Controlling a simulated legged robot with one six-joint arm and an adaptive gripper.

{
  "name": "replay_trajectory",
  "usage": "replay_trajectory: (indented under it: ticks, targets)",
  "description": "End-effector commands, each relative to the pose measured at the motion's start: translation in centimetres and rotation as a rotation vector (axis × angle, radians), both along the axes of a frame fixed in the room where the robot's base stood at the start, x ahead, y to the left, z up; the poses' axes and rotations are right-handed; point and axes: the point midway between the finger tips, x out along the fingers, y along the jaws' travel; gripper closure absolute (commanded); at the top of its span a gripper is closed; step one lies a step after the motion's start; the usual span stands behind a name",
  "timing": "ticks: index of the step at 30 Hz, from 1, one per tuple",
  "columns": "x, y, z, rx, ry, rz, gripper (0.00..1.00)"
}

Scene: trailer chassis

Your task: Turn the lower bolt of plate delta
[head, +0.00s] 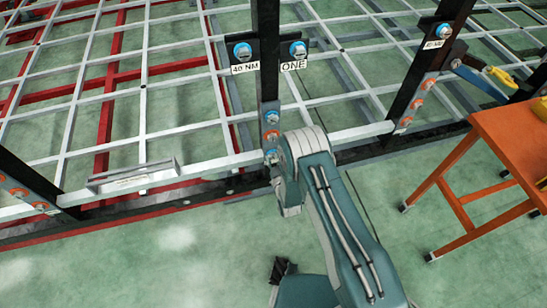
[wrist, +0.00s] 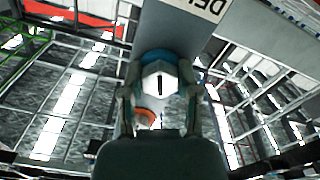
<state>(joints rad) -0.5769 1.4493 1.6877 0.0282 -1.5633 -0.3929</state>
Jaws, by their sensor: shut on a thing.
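In the wrist view my gripper (wrist: 160,80) has one finger on each side of a bolt (wrist: 160,77) and is shut on it. The bolt has a pale hex head with a dark slot-like mark and a blue collar. Behind it is a grey plate (wrist: 172,28), with a cut-off label (wrist: 208,8) reading "DEL". In the head view my arm reaches to the middle post, where blue-ringed bolts (head: 272,117) show above it. My gripper is hidden there behind my arm. I cannot tell from the head view which bolt is held.
An orange ring (wrist: 147,115) sits just below the held bolt. An orange table (head: 510,130) with yellow tools stands at the right. The green floor (head: 170,255) in front is clear.

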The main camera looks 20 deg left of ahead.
Motion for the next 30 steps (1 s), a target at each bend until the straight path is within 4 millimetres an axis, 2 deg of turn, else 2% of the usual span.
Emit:
replay_trajectory:
  ticks: [15,30]
  targets:
    - [0.1,0.27,0.22,-0.325,-0.205,0.006,1.0]
    - [0.06,0.36,0.27,-0.406,-0.258,0.008,1.0]
